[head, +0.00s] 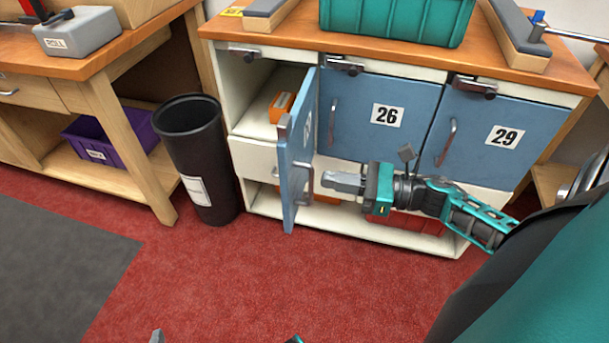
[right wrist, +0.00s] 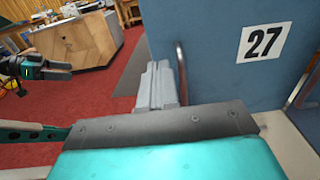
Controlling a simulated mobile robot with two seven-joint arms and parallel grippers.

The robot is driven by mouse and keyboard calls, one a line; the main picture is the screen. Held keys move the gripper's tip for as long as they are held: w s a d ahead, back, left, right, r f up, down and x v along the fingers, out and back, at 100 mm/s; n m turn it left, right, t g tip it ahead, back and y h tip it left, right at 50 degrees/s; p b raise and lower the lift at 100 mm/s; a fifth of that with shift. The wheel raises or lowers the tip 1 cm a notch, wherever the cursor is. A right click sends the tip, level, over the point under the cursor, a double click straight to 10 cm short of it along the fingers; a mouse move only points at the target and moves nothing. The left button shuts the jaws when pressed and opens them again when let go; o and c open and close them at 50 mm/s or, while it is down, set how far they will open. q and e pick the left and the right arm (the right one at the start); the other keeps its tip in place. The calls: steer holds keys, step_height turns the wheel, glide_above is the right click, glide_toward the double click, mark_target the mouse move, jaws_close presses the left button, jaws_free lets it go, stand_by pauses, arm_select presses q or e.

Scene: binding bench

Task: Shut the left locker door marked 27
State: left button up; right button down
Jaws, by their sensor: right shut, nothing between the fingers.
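The left locker door marked 27 (head: 300,150) stands wide open, swung out towards me from the right side of its compartment (head: 255,95). Its number and handle (head: 308,180) are on the face turned to the right; the number 27 (right wrist: 264,42) is clear in the right wrist view. My right gripper (head: 330,182) is shut and empty on that numbered side, its tips close to the handle. In the right wrist view the fingers (right wrist: 160,85) overlap the handle region; I cannot tell whether they touch. My left gripper (right wrist: 60,68) shows small at the left there, its jaws unclear.
Lockers 26 (head: 365,108) and 29 (head: 490,128) are shut. An orange box (head: 281,106) sits inside the open compartment. A black bin (head: 200,150) stands left of the cabinet. A teal crate (head: 395,20) is on top. Red carpet in front is clear.

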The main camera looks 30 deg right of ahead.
mark_target(290, 173)
steer(key=x, duration=0.6)
steer(key=shift+a, duration=0.1)
